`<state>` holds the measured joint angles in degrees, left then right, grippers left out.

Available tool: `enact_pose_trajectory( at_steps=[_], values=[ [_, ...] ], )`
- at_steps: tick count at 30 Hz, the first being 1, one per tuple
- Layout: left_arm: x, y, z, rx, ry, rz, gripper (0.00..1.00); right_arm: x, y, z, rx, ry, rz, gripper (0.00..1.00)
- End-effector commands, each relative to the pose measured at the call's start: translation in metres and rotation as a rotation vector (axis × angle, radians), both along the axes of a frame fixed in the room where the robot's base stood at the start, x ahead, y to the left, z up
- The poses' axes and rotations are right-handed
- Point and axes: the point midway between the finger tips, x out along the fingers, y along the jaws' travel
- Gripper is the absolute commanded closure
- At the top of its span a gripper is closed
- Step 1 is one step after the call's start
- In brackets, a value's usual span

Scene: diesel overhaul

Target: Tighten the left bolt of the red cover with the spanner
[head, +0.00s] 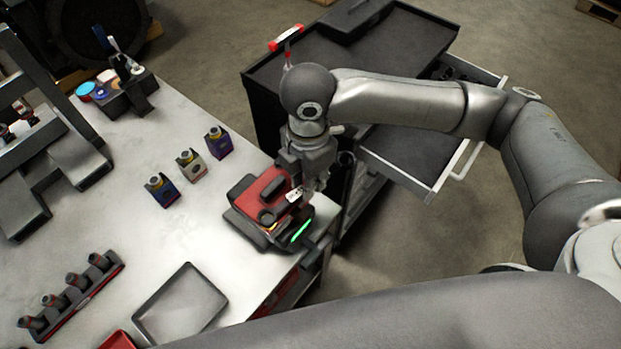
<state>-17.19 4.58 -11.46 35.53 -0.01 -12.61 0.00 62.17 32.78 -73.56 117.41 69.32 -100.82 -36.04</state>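A red cover (262,191) sits on a dark block at the right edge of the pale workbench. A small orange-brown ring (267,216) shows at its front. I cannot make out its left bolt clearly. My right gripper (314,178) comes from the right and points down beside the cover's right side, close to it. Its fingertips are small and partly hidden, so I cannot tell whether they are shut on anything. I cannot identify the spanner for certain. My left gripper is out of view.
A black tool cart (262,82) with an open drawer (408,165) stands behind the bench. Three small blocks (190,164) stand left of the cover. An empty grey tray (180,305) and a dark rack (75,296) lie nearer the front. Bare bench lies between them.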

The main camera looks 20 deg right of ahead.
Motion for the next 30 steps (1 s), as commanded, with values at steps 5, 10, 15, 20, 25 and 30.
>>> enact_pose_trajectory(
  at_steps=[5, 10, 15, 20, 25, 30],
  values=[
    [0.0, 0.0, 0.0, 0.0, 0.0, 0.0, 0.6, 0.013, 0.008, 0.001, 0.002, -0.003, 0.138, 1.0],
    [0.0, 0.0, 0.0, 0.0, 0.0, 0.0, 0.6, 0.017, 0.01, 0.001, 0.001, -0.003, 0.19, 1.0],
    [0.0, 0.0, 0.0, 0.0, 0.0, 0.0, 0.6, 0.017, 0.01, 0.001, 0.0, -0.002, 0.189, 1.0],
    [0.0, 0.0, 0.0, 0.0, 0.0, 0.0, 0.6, 0.016, 0.009, 0.001, 0.002, -0.002, 0.188, 1.0],
    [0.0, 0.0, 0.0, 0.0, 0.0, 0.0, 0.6, 0.016, 0.01, 0.001, 0.002, -0.002, 0.188, 1.0],
    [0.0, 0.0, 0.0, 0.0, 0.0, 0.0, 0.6, 0.017, 0.01, 0.001, 0.0, -0.002, 0.188, 1.0]
  ],
)
